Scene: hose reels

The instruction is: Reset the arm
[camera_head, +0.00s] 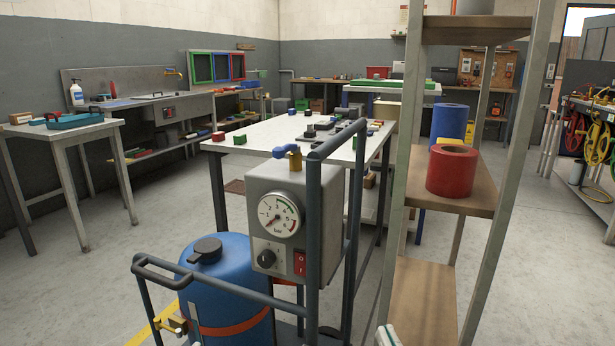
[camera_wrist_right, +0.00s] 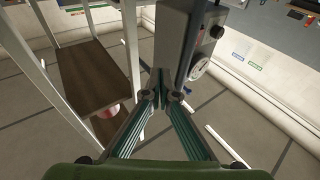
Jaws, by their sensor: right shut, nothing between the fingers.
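My right gripper (camera_head: 388,336) shows only as a small pale and green piece at the bottom edge of the head view, right of the cart and in front of the shelf. In the right wrist view my right gripper (camera_wrist_right: 163,98) has its two green-lined fingers meeting at the tips, shut and empty. The grey gauge box (camera_wrist_right: 188,35) is just beyond the fingertips in that view; I cannot tell the exact gap. My left gripper is in neither view.
A cart with a blue tank (camera_head: 225,285), dark rails and the gauge box (camera_head: 255,190) stands close in front. A shelf rack (camera_head: 425,300) with a red roll (camera_head: 452,170) stands at right. A white table (camera_head: 265,135) is behind. Floor (camera_head: 90,285) at left is clear.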

